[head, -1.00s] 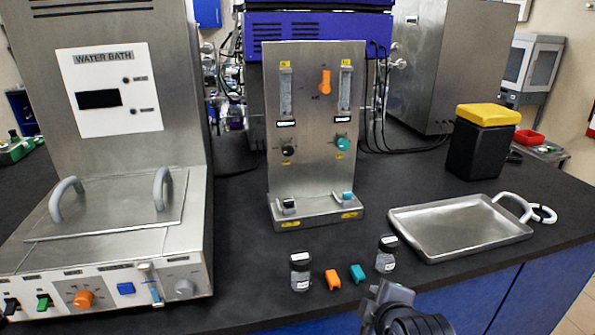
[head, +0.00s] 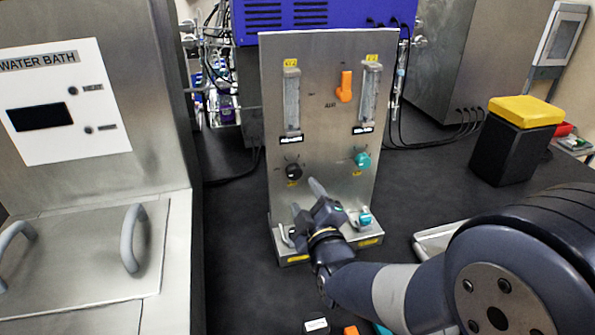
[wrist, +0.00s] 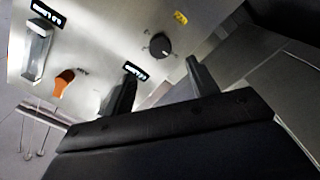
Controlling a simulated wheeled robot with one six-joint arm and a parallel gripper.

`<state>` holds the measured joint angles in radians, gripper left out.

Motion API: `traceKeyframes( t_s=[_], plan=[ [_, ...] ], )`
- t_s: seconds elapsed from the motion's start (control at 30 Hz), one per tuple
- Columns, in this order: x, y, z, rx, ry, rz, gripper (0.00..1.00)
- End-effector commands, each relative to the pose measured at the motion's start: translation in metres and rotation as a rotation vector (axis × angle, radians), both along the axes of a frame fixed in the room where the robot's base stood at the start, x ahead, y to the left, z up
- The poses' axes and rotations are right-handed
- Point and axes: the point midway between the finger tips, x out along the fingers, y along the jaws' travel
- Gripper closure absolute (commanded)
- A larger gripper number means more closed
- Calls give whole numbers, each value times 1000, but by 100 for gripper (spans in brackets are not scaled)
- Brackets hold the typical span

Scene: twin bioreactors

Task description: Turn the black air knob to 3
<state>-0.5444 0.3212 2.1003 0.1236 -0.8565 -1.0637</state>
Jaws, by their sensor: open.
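The black air knob (head: 293,172) sits on the lower left of the upright steel panel (head: 325,110), below the left flow tube. It also shows in the wrist view (wrist: 160,45), above and between my fingers. My gripper (head: 306,197) is in front of the panel's lower middle, just below and right of the black knob. In the wrist view my gripper (wrist: 160,85) has its two fingers spread with nothing between them. The fingers appear apart from the knob. The dial markings around the knob are too small to read.
A teal knob (head: 362,160) is at the panel's lower right, and an orange lever (head: 345,87) is between the flow tubes. The water bath (head: 90,200) stands left. A black box with a yellow lid (head: 525,112) stands right. A tray (head: 432,238) is partly hidden by my arm.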

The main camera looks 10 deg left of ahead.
Motion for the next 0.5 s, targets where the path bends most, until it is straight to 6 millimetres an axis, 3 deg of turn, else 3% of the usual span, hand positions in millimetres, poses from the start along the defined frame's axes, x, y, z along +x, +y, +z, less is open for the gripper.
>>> traceKeyframes(
  t_s=[0.3,0.5],
  plan=[
    [48,22,2,-2,2,-2,44],
    [69,33,1,-2,2,-1,44]
  ],
)
